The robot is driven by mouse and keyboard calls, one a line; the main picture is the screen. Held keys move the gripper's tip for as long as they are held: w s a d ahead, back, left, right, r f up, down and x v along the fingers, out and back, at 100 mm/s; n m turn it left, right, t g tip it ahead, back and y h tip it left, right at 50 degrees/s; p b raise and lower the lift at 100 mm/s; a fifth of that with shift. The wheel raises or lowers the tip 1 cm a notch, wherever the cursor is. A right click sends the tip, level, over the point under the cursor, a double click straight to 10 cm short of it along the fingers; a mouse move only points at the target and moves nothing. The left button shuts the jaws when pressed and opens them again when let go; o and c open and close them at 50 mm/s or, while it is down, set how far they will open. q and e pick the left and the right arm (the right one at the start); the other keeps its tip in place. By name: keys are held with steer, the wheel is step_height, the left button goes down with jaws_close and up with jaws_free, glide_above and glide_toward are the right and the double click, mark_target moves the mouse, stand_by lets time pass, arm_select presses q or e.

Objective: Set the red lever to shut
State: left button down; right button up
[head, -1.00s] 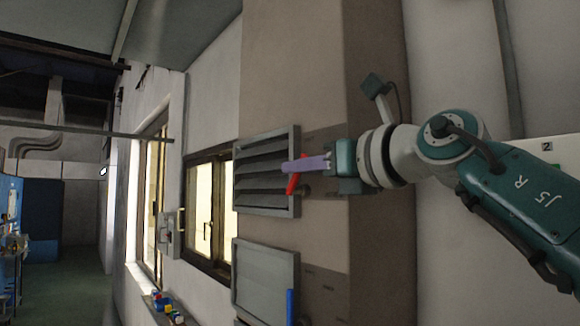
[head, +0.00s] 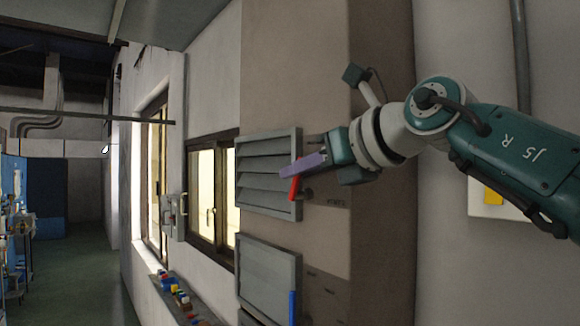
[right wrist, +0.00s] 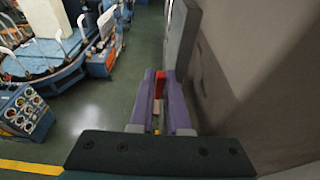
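The red lever (head: 294,188) sticks out in front of the grey louvred panel (head: 252,207) on the wall in the head view; its upper part is hidden behind my fingers. My right gripper (head: 303,165) has purple fingers at the lever, pointing down and left. In the right wrist view the red lever (right wrist: 159,86) shows between the two fingertips and fills the narrow gap, so my right gripper (right wrist: 160,80) looks shut on it. My left gripper is not in view.
A second grey panel (head: 268,268) with a blue lever (head: 292,305) is below the red one. A brown wall column (head: 310,90) stands beside the panels. Windows (head: 208,195) are to the left. The right wrist view shows open green floor (right wrist: 110,105) and blue machines (right wrist: 45,60).

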steer(key=o, duration=0.4)
steer(key=shift+s+d+b, duration=0.15)
steer(key=shift+b, duration=0.2)
steer(key=b+v, duration=0.8)
steer(key=v, duration=0.1)
steer(key=shift+s, duration=0.25)
steer(key=shift+d+r, duration=0.1)
steer(key=shift+r, duration=0.05)
